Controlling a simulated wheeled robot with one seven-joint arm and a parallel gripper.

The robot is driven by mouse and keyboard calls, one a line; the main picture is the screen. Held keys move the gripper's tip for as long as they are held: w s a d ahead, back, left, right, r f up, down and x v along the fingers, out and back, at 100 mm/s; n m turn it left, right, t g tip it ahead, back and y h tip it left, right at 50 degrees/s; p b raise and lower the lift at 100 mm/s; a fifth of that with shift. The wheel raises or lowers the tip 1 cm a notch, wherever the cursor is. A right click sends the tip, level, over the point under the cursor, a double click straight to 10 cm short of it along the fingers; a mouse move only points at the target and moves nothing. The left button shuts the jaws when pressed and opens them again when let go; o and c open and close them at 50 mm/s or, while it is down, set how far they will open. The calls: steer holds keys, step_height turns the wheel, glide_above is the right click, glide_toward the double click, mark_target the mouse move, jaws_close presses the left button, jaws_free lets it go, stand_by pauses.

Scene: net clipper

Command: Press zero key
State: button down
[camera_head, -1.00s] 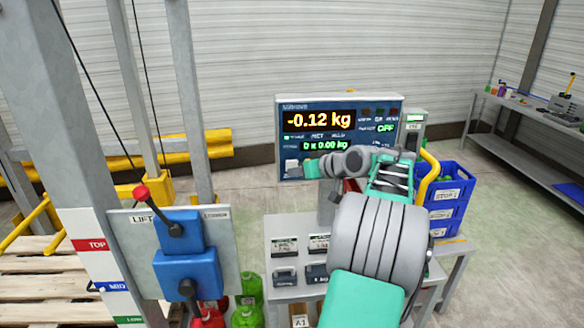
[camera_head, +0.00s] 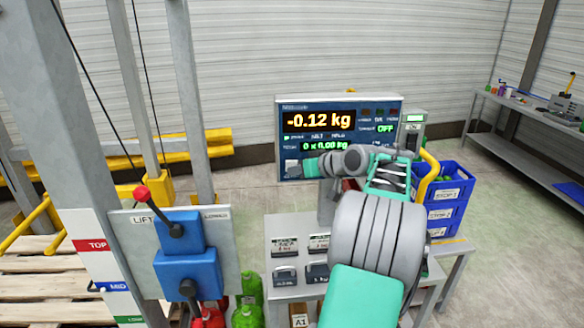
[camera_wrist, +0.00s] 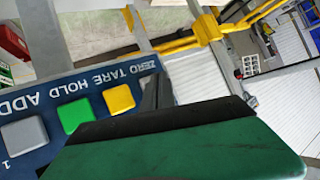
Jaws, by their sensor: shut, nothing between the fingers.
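The scale display (camera_head: 340,101) reads -0.12 kg and stands upright beyond my arm. A pale, whitish key (camera_head: 291,168) sits at its lower left. My gripper (camera_head: 306,168) is shut and empty, just right of that key; contact cannot be told. In the wrist view the panel (camera_wrist: 60,88) is upside down, with the labels ZERO, TARE, HOLD and ADD. Yellow (camera_wrist: 118,98), green (camera_wrist: 77,115) and grey (camera_wrist: 25,132) keys show there.
A lift lever box (camera_head: 185,250) with a red knob stands at the left. Blue crates (camera_head: 447,205) are at the right. A grey table (camera_head: 283,228) with small weights lies below the display. A far bench (camera_head: 520,115) is at the right.

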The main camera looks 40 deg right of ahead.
steer(key=shift+w+d, duration=0.2)
steer(key=shift+w, duration=0.1)
steer(key=shift+s, duration=0.1)
stand_by(0.5)
steer(key=shift+s+a+b, duration=0.4)
steer(key=shift+s+a, duration=0.1)
steer(key=shift+s, duration=0.1)
steer(key=shift+s+a+b, duration=0.45)
steer(key=shift+s, duration=0.25)
steer(key=shift+s+a+b, duration=0.45)
steer(key=shift+s+b, duration=0.05)
steer(key=shift+s, duration=0.2)
steer(key=shift+s+a+b, duration=0.45)
steer(key=shift+s, duration=0.25)
